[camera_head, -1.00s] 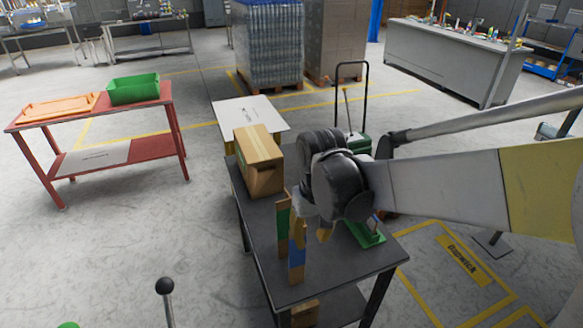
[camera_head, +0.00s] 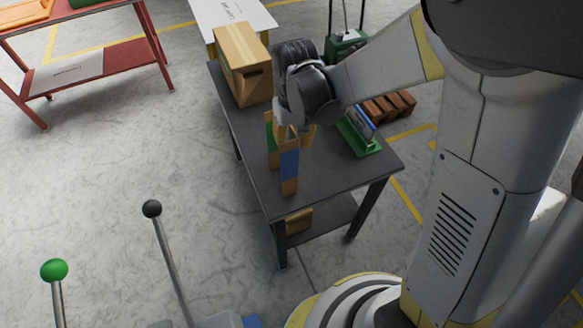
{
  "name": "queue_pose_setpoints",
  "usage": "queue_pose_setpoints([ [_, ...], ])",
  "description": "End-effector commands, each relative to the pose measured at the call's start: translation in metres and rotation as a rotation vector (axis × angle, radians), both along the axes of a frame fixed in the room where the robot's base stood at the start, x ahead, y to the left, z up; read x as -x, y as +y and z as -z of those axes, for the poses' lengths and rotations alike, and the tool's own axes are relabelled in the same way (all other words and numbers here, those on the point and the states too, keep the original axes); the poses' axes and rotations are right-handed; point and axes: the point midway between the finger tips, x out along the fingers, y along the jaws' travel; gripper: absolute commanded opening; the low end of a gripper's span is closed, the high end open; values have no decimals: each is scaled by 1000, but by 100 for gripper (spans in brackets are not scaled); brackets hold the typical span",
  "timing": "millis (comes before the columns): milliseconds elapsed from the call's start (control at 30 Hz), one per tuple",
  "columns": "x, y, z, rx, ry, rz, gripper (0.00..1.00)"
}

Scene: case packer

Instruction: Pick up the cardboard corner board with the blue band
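The cardboard corner board with the blue band (camera_head: 289,163) stands upright on the dark table, near its left edge. A second board with a green band (camera_head: 269,132) stands just behind and left of it. My gripper (camera_head: 295,136) points down at the upper end of the blue-banded board. Its fingers look spread, one near the board's top and one to the right. The board's top is partly hidden by the gripper, and I cannot tell whether they touch.
A cardboard box (camera_head: 243,65) stands at the back left of the dark table (camera_head: 330,182). A green-based device (camera_head: 358,133) stands right of my gripper. The table's front is clear. Two levers with a black knob (camera_head: 152,208) and a green knob (camera_head: 54,270) rise at lower left.

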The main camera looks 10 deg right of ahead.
Motion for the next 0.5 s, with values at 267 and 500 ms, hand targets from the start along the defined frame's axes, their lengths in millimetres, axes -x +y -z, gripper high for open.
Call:
queue_pose_setpoints([
  [267,0,0,24,0,0,0,30],
  [500,0,0,23,0,0,1,0],
])
